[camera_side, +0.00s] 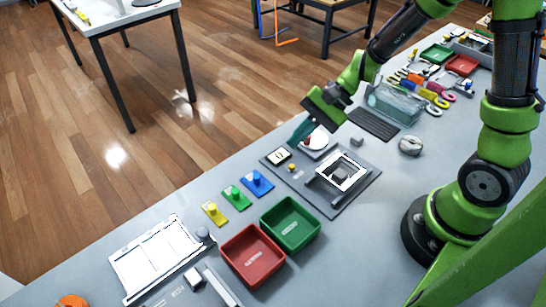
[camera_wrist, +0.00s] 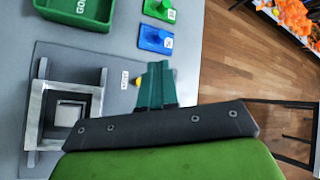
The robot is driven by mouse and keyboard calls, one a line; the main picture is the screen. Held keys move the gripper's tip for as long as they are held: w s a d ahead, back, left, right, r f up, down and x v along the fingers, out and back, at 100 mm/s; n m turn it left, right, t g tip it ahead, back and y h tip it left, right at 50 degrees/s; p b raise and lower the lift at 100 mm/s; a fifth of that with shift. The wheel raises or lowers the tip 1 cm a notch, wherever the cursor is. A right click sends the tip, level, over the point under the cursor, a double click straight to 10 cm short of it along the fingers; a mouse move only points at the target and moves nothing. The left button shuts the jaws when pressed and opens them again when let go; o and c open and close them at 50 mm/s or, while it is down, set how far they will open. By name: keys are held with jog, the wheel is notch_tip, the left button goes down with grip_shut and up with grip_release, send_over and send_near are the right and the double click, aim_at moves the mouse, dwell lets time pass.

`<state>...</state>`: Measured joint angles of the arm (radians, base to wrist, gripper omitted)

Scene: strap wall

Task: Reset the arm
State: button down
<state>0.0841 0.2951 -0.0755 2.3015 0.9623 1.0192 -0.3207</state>
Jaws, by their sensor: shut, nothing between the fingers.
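My gripper (camera_side: 302,131) is at the end of my green arm, above the far edge of the grey table (camera_side: 160,215). Its teal fingers are together with nothing between them. In the wrist view the gripper (camera_wrist: 157,72) points over the table edge, beside a small yellow knob (camera_wrist: 138,83) that it partly hides. Under and beside the gripper lies a dark grey board (camera_side: 330,205) with a light square frame (camera_side: 343,172) on it.
A red bin (camera_side: 232,243) and a green bin (camera_side: 309,217) stand left of the board. Yellow, green and blue knobbed blocks (camera_side: 257,183) line up near them. A clear container (camera_side: 397,103) and several coloured tools stand to the right.

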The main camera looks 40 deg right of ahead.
jog(key=shift+f, duration=0.1)
dwell(0.5)
jog(key=s+d+r+n+t+h, duration=0.2)
jog(key=s+r+n+h, duration=0.1)
jog(key=r, duration=0.5)
jog(key=s+d+r+n+t+h, duration=0.2)
jog(key=s+d+r+n+h, duration=0.1)
jog(key=s+r+n, duration=0.2)
notch_tip(320, 180, up, 3)
jog(key=s, duration=0.2)
jog(key=shift+s+d+n+h, duration=0.3)
jog(key=shift+s+d+h, duration=0.05)
jog(key=shift+h, duration=0.05)
jog(key=shift+r, duration=0.1)
